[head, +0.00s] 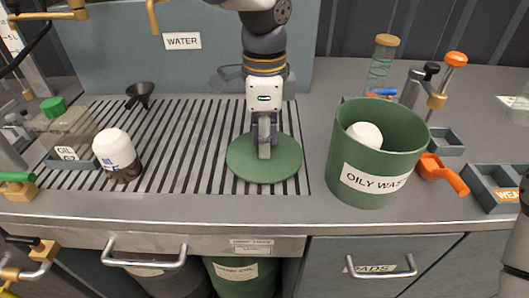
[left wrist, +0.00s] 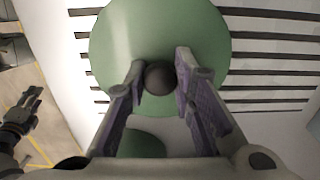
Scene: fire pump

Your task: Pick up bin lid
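The bin lid is a flat green disc (head: 264,171) lying on the slatted grate, with a round dark knob (left wrist: 159,78) at its middle. My left gripper (head: 264,152) points straight down over the lid. In the left wrist view its two fingers stand open on either side of the knob. Whether either finger touches the knob is hard to tell. The green bin (head: 335,150), labelled as oily waste, stands uncovered to the right with a white-topped object (head: 365,134) inside. My right gripper (left wrist: 25,115) shows small and dark at the left of the left wrist view.
A white-capped dark filter (head: 114,150) and an oil container (head: 66,132) stand left on the grate (head: 190,140). A black funnel (head: 140,93) is behind.

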